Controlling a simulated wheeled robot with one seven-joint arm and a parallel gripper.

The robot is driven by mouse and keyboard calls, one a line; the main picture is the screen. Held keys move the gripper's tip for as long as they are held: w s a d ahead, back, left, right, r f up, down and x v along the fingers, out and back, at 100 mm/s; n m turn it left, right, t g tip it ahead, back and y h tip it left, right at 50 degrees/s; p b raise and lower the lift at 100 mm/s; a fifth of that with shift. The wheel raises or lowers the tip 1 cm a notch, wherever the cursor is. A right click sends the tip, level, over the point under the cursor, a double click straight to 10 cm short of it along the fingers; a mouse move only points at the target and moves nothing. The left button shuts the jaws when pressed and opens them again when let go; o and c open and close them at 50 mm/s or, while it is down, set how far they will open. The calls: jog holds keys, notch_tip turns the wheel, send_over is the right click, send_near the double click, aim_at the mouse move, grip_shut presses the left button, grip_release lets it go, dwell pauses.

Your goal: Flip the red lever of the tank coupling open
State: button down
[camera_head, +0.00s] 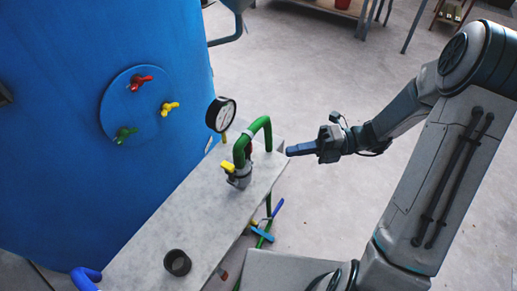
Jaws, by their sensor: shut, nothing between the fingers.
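A red lever (140,83) sits at the top of a round blue plate (112,112) on the side of the large blue tank (50,60). A yellow lever (169,107) and a green lever (125,134) are on the same plate. On the grey bench, a metal coupling (239,175) with a yellow lever (229,167) joins a bent green pipe (266,124). A small red part (249,149) shows partly hidden behind that pipe. My gripper (290,151) is shut and empty, pointing left, just right of the green pipe and apart from it in the picture.
A pressure gauge (221,114) stands between tank and pipe. A dark open cup (177,262) is on the bench (150,225). A blue handle (85,278) is at lower left, and blue-handled parts (262,235) are below the bench edge.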

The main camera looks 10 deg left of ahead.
jog(key=shift+w+f+m+t+y, duration=0.15)
jog(key=shift+w+m+t+y, duration=0.15)
jog(key=shift+w+m+y, duration=0.45)
jog(key=shift+s, duration=0.25)
jog(key=x, duration=1)
jog(key=shift+f, duration=0.15)
